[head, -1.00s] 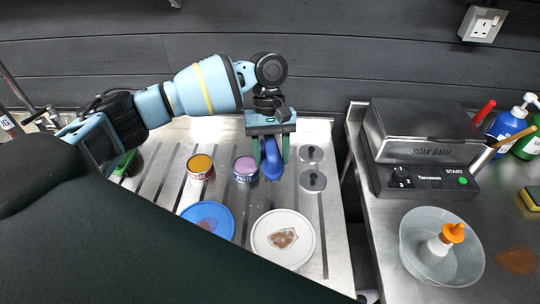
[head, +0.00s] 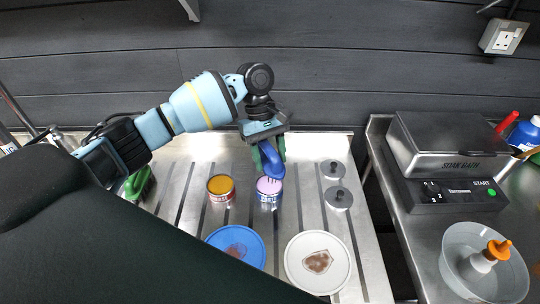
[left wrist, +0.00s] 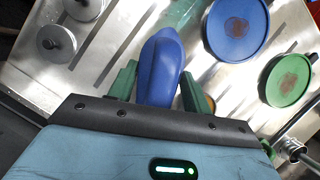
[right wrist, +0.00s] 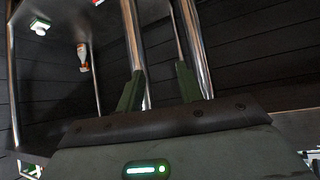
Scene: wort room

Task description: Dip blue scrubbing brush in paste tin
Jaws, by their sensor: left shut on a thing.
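My left gripper (head: 268,150) is shut on the blue scrubbing brush (head: 272,162). The brush hangs tilted, its lower end close to the rim of the paste tin (head: 269,194) in the head view. I cannot tell whether it touches the tin. The tin has a pale purple top and a blue-and-white label. In the left wrist view the brush's blue body (left wrist: 160,65) sits between the fingers; its bristles are hidden. My right gripper (right wrist: 158,85) shows only in the right wrist view, its fingers apart, with metal posts behind them.
A tin with an orange top (head: 221,190) stands left of the paste tin. A blue plate (head: 235,262) and a white plate (head: 340,278) lie in front. A green brush (head: 138,183) lies left. The soak bath (head: 450,150) stands on the right counter.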

